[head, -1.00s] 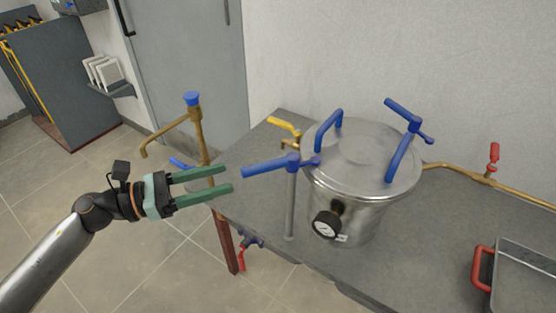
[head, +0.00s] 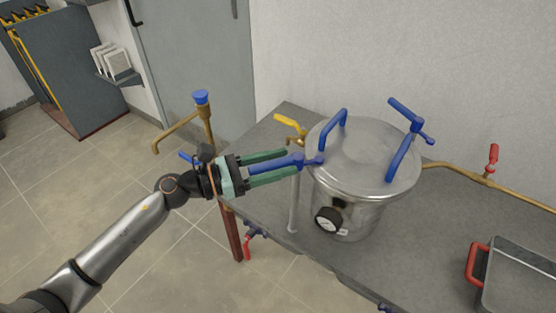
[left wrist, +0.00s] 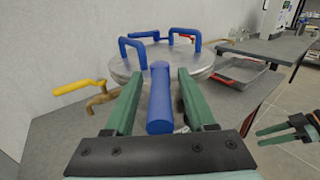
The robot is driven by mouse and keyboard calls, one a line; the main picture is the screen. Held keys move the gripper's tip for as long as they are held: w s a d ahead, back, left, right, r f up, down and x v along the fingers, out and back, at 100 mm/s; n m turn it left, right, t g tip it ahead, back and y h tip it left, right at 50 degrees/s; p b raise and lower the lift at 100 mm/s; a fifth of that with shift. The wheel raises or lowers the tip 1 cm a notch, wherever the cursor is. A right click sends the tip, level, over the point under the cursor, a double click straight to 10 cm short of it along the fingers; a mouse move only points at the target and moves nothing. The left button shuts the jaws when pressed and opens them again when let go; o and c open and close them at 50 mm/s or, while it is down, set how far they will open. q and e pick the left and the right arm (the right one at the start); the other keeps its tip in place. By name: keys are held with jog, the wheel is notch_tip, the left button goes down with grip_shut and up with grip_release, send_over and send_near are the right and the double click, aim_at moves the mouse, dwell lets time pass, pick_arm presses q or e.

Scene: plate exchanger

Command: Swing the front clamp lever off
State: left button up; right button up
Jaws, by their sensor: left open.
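The front clamp lever (head: 289,162) is a blue handle on top of a grey post at the near left side of a steel pot (head: 345,200). My left gripper (head: 290,164) is open, with its two green fingers on either side of the lever. In the left wrist view the blue lever (left wrist: 160,98) lies between the fingers, with gaps on both sides. A second blue clamp lever (head: 405,110) stands at the back right of the lid (head: 368,150). My right gripper (left wrist: 290,130) shows at the right of the left wrist view, its finger gap unclear.
A brass tap with a blue knob (head: 201,98) stands left of the bench (head: 420,240). A yellow-handled valve (head: 288,122) is behind my gripper. A pressure gauge (head: 327,219) is on the pot's front. A tray with red handles (head: 510,275) sits at right.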

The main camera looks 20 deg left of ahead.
pick_arm(q)
grip_shut()
dwell(0.3)
dwell(1.1)
